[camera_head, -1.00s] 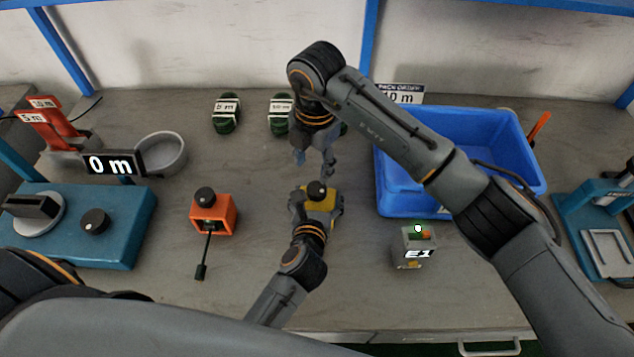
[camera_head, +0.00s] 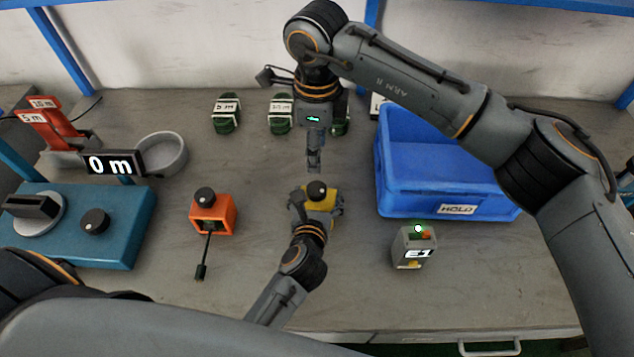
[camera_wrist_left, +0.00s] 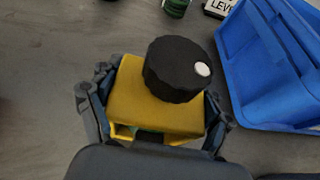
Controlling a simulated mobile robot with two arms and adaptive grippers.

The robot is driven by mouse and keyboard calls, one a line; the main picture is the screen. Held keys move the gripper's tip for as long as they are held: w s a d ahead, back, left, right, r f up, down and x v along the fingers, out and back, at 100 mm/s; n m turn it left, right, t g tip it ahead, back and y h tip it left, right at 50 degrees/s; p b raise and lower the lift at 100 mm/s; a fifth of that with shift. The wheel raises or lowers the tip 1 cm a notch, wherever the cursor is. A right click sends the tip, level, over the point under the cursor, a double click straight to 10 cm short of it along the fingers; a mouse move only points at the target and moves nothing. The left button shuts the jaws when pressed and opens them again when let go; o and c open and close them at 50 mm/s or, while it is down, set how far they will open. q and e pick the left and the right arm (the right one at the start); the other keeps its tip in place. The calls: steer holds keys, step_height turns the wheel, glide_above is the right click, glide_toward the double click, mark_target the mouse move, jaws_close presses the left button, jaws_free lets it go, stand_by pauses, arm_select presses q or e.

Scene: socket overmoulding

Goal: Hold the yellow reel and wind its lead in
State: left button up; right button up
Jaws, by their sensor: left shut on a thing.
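The yellow reel (camera_head: 324,203) is a yellow box with a black knob (camera_head: 316,190) on top. It stands on the grey bench in the middle of the head view. My left gripper (camera_head: 313,204) is shut on its sides. In the left wrist view the yellow reel (camera_wrist_left: 150,100) sits between both fingers, and its black knob (camera_wrist_left: 178,70) has a white dot at the right. My right gripper (camera_head: 314,160) hangs just beyond the reel, pointing down and apart from the knob. Its fingertips look close together, but I cannot tell its opening. No lead of the yellow reel shows clearly.
An orange reel (camera_head: 212,214) with a short black lead stands at left. A blue bin (camera_head: 450,190) labelled HOLD is at right, with a grey E1 box (camera_head: 414,247) in front. Green coils (camera_head: 227,113) lie behind. A teal machine (camera_head: 80,225) and grey bowl (camera_head: 162,153) are left.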

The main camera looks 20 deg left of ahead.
mark_target(317, 189)
steer(key=shift+n, duration=0.6)
step_height(317, 189, down, 12)
steer(key=shift+r, duration=0.15)
